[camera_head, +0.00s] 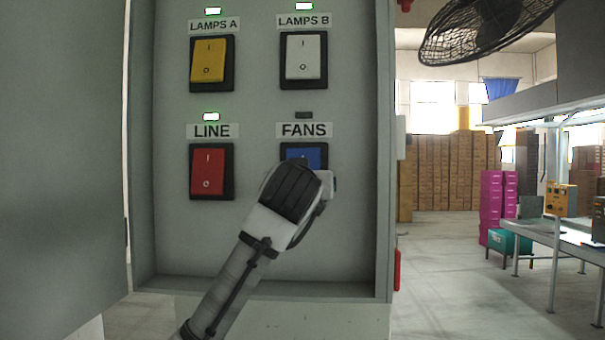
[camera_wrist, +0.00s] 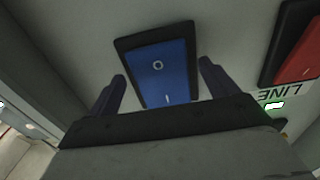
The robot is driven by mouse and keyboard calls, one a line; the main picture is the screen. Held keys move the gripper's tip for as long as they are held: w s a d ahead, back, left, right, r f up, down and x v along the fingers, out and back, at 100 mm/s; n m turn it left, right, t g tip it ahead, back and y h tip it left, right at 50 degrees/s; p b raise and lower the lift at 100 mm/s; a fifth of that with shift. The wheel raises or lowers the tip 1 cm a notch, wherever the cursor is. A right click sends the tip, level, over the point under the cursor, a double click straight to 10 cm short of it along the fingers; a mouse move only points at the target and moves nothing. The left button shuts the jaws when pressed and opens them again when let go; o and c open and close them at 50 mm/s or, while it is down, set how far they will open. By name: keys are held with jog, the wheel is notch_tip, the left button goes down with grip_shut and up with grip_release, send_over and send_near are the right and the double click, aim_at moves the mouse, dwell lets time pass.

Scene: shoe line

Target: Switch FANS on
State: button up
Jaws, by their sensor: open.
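The blue FANS rocker switch (camera_head: 305,153) sits at the lower right of the grey panel. Its lower part is hidden behind my gripper in the head view. The small lamp (camera_head: 304,115) above the FANS label (camera_head: 304,130) is dark. In the wrist view the blue switch (camera_wrist: 160,72) shows upside down, with its circle end at the top and its line end nearer my gripper. My gripper (camera_wrist: 162,85) is open and empty, its two fingers apart on either side of the switch. I cannot tell whether they touch the panel.
The red LINE switch (camera_head: 208,171), yellow LAMPS A switch (camera_head: 208,60) and white LAMPS B switch (camera_head: 303,56) have lit green lamps above them. An open cabinet door (camera_head: 62,160) stands at the left. A black fan (camera_head: 480,28) hangs at the upper right.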

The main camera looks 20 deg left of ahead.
jog(key=shift+w+a, duration=0.1)
jog(key=shift+w, duration=0.2)
jog(key=c, duration=1)
jog(key=g+p, duration=0.2)
jog(key=p, duration=0.1)
jog(key=shift+s+r+g+h, duration=0.2)
jog(key=shift+r+g+h, duration=0.1)
jog(key=shift+r+h, duration=0.1)
jog(key=o, duration=1)
jog(key=shift+f, duration=0.1)
